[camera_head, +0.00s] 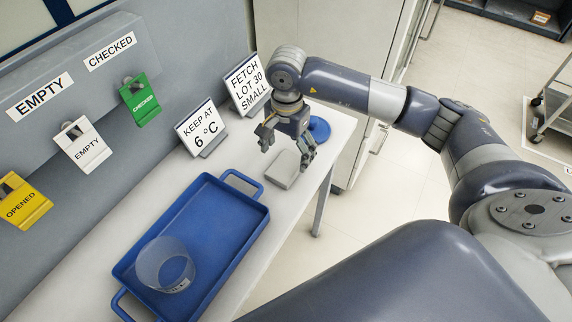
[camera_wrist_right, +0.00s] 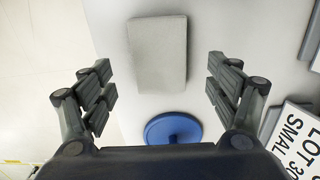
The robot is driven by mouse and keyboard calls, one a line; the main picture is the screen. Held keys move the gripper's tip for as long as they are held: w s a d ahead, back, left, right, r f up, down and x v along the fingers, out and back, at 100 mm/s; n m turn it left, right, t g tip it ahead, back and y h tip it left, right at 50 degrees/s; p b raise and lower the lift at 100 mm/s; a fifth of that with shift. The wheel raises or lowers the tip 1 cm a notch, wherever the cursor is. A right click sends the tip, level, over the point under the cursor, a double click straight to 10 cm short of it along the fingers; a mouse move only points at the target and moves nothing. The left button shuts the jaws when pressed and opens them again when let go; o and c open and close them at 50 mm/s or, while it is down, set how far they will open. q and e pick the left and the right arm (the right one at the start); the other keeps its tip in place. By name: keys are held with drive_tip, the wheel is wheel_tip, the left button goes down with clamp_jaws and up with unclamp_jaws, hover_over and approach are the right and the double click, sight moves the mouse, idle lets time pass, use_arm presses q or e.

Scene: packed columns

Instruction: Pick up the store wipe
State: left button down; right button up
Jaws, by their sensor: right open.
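The store wipe looks to be the light grey rectangular block (camera_head: 283,170) lying flat on the white bench near its front edge. It also shows in the right wrist view (camera_wrist_right: 157,54), in the upper middle. My right gripper (camera_head: 287,147) is open and points down above the block. In the right wrist view its two fingers (camera_wrist_right: 162,88) stand wide apart on either side of the block's line, with no contact seen. My left gripper is not in view.
A blue tray (camera_head: 233,244) holding a clear beaker (camera_head: 165,266) stands in front. Sign stands reading "KEEP AT 6 °C" (camera_head: 200,130) and "FETCH LOT 30 SMALL" (camera_head: 247,85) line the wall side.

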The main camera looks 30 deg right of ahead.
sight(286, 165)
drive_tip(key=shift+s+a+f+p, duration=0.1)
drive_tip(key=shift+f+p, duration=0.55)
drive_tip(key=shift+f, duration=1.35)
drive_tip(key=c, duration=1)
drive_tip(key=shift+r, duration=0.1)
drive_tip(key=shift+c, duration=0.2)
